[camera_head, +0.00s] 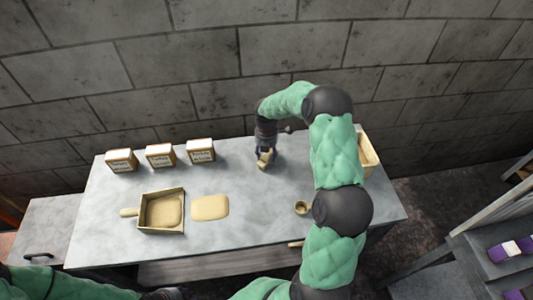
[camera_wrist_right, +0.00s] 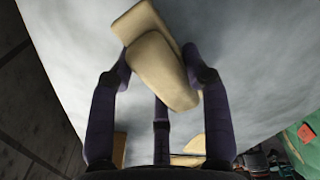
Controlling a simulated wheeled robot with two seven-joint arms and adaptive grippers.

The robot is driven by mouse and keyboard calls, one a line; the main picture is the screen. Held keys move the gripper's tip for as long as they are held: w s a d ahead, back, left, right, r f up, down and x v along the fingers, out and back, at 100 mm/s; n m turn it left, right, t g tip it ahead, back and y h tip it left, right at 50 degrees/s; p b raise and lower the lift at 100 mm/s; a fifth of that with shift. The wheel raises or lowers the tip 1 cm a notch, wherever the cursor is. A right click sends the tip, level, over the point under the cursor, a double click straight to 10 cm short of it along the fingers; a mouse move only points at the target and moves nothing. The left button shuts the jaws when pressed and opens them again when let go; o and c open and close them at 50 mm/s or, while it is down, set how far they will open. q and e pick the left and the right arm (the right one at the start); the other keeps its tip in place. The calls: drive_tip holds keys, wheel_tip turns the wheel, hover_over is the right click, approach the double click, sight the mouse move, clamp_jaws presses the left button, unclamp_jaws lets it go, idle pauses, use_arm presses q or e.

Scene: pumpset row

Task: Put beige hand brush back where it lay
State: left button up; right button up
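The beige hand brush (camera_wrist_right: 160,65) is between the dark fingers of my right gripper (camera_wrist_right: 160,80), which press on it from both sides in the wrist view. It sits tilted in the grip. In the head view, my right gripper (camera_head: 266,152) is low over the back middle of the grey table, with the brush (camera_head: 264,160) small below it. I cannot tell whether the brush touches the table. A beige dustpan (camera_head: 147,228) with its handle to the left lies on the left half. A flat beige patch (camera_head: 210,207) lies beside it. My left gripper is not visible; only its arm shows at lower left.
Three labelled boxes stand along the back left: left (camera_head: 121,160), middle (camera_head: 160,155) and right (camera_head: 200,151). A small round beige cup (camera_head: 302,207) stands right of centre. A beige container (camera_head: 369,157) is partly behind my arm. The table (camera_head: 255,225) is clear around front centre.

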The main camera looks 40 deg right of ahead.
drive_tip(key=o, duration=0.3)
wheel_tip(320, 180, up, 12)
drive_tip(key=p, duration=0.4)
drive_tip(key=shift+r, duration=0.2)
idle(0.5)
